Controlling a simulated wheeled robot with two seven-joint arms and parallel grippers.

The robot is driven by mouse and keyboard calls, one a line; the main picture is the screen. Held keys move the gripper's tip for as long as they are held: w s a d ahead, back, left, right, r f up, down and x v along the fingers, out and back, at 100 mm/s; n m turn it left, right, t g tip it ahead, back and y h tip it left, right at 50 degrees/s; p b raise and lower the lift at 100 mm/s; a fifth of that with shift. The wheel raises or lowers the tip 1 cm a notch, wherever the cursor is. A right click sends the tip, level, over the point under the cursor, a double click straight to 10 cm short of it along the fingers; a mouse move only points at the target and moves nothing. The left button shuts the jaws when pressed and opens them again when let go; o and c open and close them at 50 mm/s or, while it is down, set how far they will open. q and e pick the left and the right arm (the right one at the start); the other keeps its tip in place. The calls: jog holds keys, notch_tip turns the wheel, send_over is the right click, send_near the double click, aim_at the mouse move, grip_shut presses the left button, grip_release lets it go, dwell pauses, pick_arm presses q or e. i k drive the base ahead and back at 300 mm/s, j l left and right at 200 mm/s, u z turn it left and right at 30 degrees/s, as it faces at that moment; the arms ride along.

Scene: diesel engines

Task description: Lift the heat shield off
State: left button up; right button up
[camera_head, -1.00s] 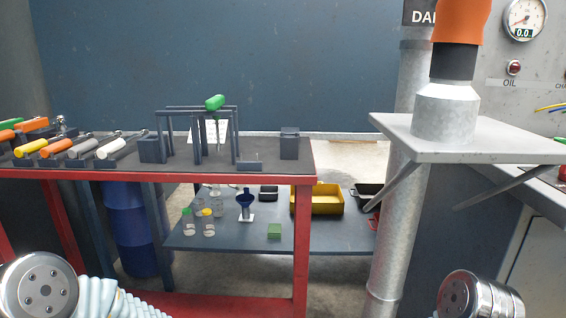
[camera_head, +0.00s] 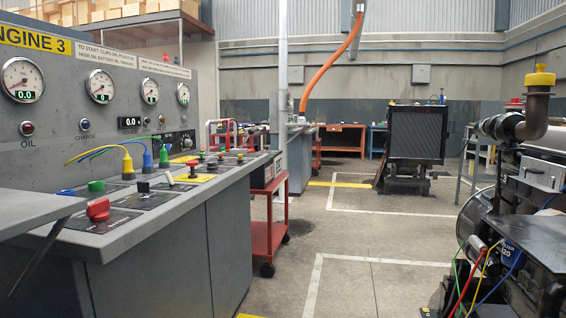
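No heat shield can be made out for certain in the head view. A diesel engine (camera_head: 540,215) stands at the right edge, partly cut off by the frame. A brown exhaust elbow (camera_head: 537,108) with a yellow cap (camera_head: 540,78) rises from its top. A pale grey box-like part (camera_head: 541,172) sits on its near upper side. Red, yellow, green and blue cables hang at its front. Neither of my grippers is in view.
A grey control console (camera_head: 190,230) marked ENGINE 3, with gauges and coloured knobs, fills the left. A red trolley (camera_head: 268,238) stands beyond its end. A black radiator unit (camera_head: 416,135) stands further back. The floor (camera_head: 345,275) between console and engine is clear.

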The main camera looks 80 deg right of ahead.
aim_at(538, 173)
jog(key=k+z, duration=0.15)
jog(key=z, duration=3.85)
jog(key=j+z, duration=0.1)
jog(key=z, duration=0.95)
jog(key=i+j+z, duration=0.1)
jog(key=j+z, duration=0.3)
jog(key=j, duration=0.2)
jog(key=j+z, duration=0.4)
jog(key=j, duration=0.2)
jog(key=k+j+z, duration=0.1)
jog(key=j+z, duration=0.3)
jog(key=j, duration=0.25)
